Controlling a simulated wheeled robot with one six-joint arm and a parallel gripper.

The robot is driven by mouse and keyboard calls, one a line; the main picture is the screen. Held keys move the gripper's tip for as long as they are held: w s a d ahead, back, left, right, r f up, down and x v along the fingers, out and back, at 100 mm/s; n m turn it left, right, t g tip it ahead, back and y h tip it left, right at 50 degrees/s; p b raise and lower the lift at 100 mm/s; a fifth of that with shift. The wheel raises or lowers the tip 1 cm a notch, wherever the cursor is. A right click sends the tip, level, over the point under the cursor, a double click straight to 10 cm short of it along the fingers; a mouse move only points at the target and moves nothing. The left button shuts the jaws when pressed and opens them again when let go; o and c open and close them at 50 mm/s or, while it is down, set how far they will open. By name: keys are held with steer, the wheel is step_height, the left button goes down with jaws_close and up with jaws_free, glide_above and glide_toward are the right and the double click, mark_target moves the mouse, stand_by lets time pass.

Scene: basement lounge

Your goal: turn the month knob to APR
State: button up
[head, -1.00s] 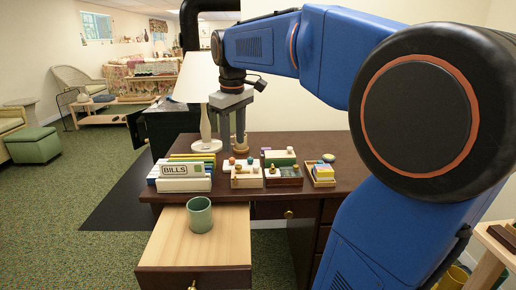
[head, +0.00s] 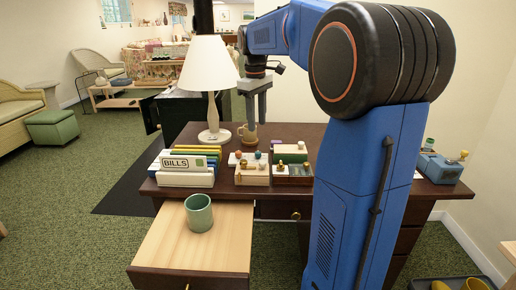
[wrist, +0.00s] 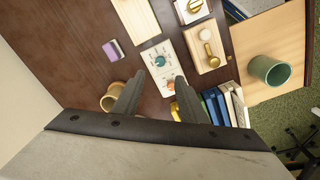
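A white panel with two knobs lies on the dark desk in the wrist view (wrist: 153,53). Its teal knob (wrist: 160,61) has dark markings around it. Its orange knob (wrist: 171,84) is nearer my fingers. The lettering is too small to read, so I cannot tell which knob is the month knob or where it points. In the head view the orange knob (head: 238,154) and teal knob (head: 257,155) show small, left of centre. My gripper (wrist: 158,92) is open and empty, pointing down above the panel's near end, fingers apart around no knob.
A tan mug (wrist: 108,97) stands close to my left finger. The BILLS file holder (head: 188,163) is left of the panel. A lamp (head: 208,65) rises behind. Wooden blocks with brass fittings (wrist: 207,47) lie beside the panel.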

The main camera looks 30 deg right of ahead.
mark_target(258, 152)
steer(key=f, duration=1.1)
steer(key=shift+w+d+f, duration=0.1)
steer(key=shift+d, duration=0.1)
jaws_close()
